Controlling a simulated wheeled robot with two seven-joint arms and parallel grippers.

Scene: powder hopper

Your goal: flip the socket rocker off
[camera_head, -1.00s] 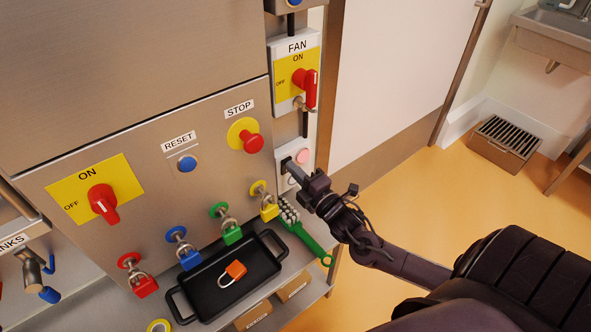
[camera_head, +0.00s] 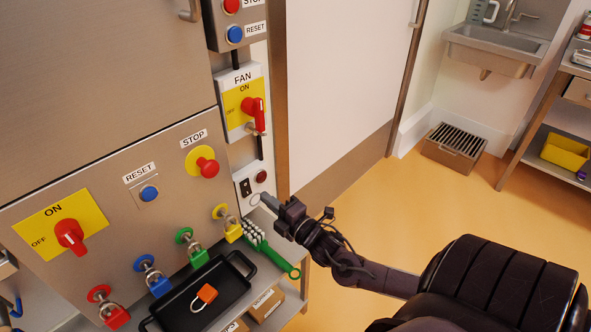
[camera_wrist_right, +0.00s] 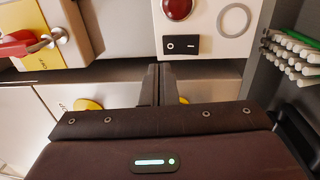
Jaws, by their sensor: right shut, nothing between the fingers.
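The white socket box (camera_head: 240,196) is on the panel's right edge, below the FAN switch. It carries a black rocker (camera_head: 245,187), a dark red, unlit-looking lamp (camera_head: 262,177) and a round grey socket ring (camera_head: 255,199). In the right wrist view the rocker (camera_wrist_right: 181,45) shows O and I marks, with the lamp (camera_wrist_right: 178,8) above it. My right gripper (camera_head: 266,201) is shut and empty, just in front of and below the box. Its fingers (camera_wrist_right: 158,85) appear below the rocker in the wrist view, apart from it. My left gripper is not in view.
A green-handled brush (camera_head: 272,247) lies below the box, beside a black tray (camera_head: 240,290) holding an orange padlock (camera_head: 204,295). Coloured padlocks hang along the panel. The FAN switch (camera_head: 254,107) sticks out above. Open floor lies to the right.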

